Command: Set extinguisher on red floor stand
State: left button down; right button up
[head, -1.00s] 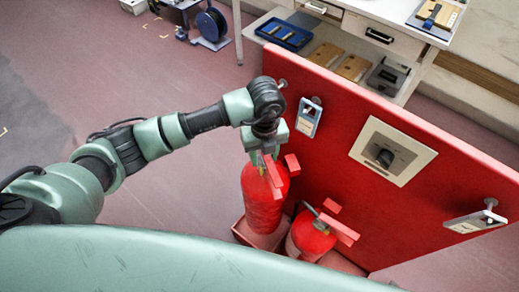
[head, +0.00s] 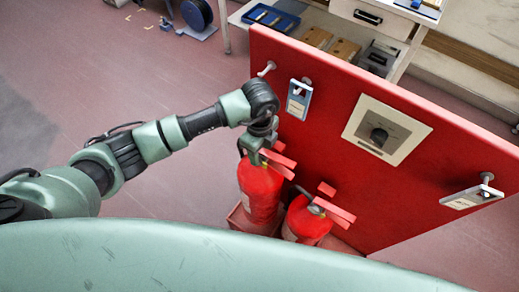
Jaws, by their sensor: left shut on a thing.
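My left gripper (head: 257,152) is shut on the top of a red extinguisher (head: 260,193), by its valve and handle. The extinguisher hangs or stands upright over the left part of the red floor stand (head: 335,135). Its lower end is at the stand's low base tray (head: 235,219); I cannot tell whether it touches the tray floor. A second red extinguisher (head: 306,222) stands in the tray to its right, with a gap between the bodies. My right gripper is not in view.
A cable reel (head: 197,14) lies at the back; floor at left is clear.

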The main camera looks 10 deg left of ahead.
pick_arm(q)
jog(key=shift+w+d+f+b, duration=0.1)
jog(key=shift+w+f+b, duration=0.05)
jog(key=shift+f+b, duration=1.6)
jog(key=shift+f, duration=0.35)
jog(key=shift+f+b, duration=0.35)
jog(key=shift+f, duration=0.3)
jog(key=shift+f+b, duration=0.65)
jog(key=shift+f, duration=0.35)
jog(key=shift+f+b, duration=0.45)
jog(key=shift+f, duration=0.15)
dwell(0.5)
